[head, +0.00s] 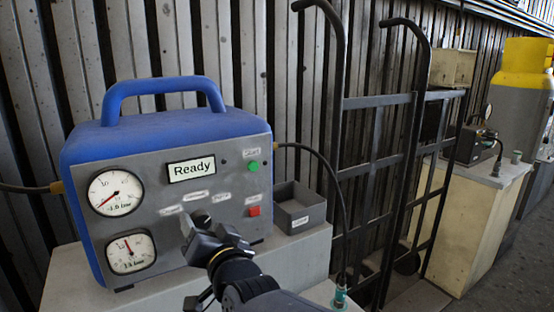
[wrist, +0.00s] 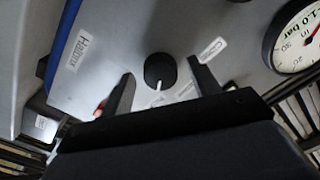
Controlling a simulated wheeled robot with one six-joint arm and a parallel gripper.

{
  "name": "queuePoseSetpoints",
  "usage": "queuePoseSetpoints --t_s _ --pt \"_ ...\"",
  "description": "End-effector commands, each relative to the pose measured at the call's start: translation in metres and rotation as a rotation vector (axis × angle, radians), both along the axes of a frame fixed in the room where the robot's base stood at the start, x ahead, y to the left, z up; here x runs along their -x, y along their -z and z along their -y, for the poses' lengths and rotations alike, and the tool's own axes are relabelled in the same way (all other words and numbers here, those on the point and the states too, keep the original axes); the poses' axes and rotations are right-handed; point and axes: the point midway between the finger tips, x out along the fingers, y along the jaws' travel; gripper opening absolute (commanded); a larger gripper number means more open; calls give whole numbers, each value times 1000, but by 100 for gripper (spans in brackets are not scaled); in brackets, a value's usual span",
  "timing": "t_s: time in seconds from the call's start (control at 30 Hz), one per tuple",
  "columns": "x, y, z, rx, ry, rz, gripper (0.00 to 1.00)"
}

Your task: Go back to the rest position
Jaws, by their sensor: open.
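My gripper (head: 205,232) is open in front of the lower middle of the blue and grey device (head: 258,180). In the wrist view my gripper (wrist: 163,88) has its two dark fingers apart, with a black round knob (wrist: 160,70) with a white pointer line showing between them. I cannot tell whether the fingers touch the knob. The knob is mostly hidden by my gripper in the head view. Nothing is held.
Two round gauges (head: 116,192) (head: 131,251) sit on the device's left. A green button (head: 253,166) and a red button (head: 254,211) are on its right. A grey bin (head: 299,208) stands beside it. A dark hand truck (head: 376,99) and a yellow-topped cylinder (head: 521,75) are further right.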

Motion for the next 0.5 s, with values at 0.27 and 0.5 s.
queuePoseSetpoints --t_s 0.27,0.5 --pt "0 -3 0 173 0 102 58" --pt "0 -1 1 246 0 149 58"
